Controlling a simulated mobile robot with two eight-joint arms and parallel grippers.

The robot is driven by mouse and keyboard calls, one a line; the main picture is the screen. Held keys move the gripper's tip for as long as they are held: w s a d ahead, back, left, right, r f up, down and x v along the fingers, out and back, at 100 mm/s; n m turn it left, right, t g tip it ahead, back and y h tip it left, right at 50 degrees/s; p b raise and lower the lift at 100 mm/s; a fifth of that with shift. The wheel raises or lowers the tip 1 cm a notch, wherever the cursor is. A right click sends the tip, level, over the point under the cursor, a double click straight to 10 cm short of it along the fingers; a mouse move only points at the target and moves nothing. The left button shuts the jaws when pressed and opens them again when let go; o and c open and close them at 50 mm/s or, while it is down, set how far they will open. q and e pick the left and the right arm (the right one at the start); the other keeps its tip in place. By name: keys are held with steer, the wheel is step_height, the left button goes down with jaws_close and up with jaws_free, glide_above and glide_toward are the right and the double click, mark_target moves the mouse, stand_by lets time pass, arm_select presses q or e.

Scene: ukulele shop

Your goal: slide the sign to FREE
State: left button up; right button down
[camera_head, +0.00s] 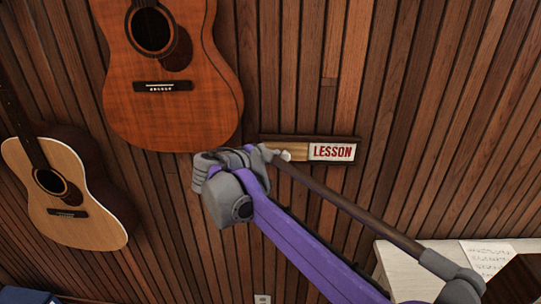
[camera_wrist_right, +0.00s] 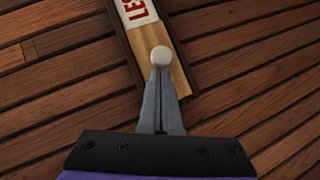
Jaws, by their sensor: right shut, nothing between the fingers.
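The sign (camera_head: 307,149) is a wooden strip with a dark frame on the slatted wall. A white panel (camera_head: 332,152) with red LESSON lettering shows at its right end, and bare wood shows at its left. A pale round knob (camera_head: 286,155) is just left of the panel; in the right wrist view the knob (camera_wrist_right: 161,56) is right at my fingertips. My right gripper (camera_head: 268,152) is shut and empty, its tips at the knob's left side; whether they touch it I cannot tell. It also shows in the right wrist view (camera_wrist_right: 160,80). My left gripper is out of view.
An orange-brown guitar (camera_head: 190,105) hangs above left of my right gripper, close to it. A paler guitar (camera_head: 85,222) hangs further left. A white surface with a printed sheet (camera_head: 485,256) is at lower right. The wall right of the sign is clear.

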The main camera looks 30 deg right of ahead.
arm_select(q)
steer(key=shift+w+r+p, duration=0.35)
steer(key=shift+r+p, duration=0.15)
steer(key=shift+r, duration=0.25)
arm_select(e)
steer(key=s+d, duration=0.2)
steer(key=d, duration=0.2)
steer(key=s+d, duration=0.3)
steer(key=d, duration=0.1)
steer(key=s+d, duration=0.2)
steer(key=d, duration=0.2)
steer(key=shift+s, duration=0.2)
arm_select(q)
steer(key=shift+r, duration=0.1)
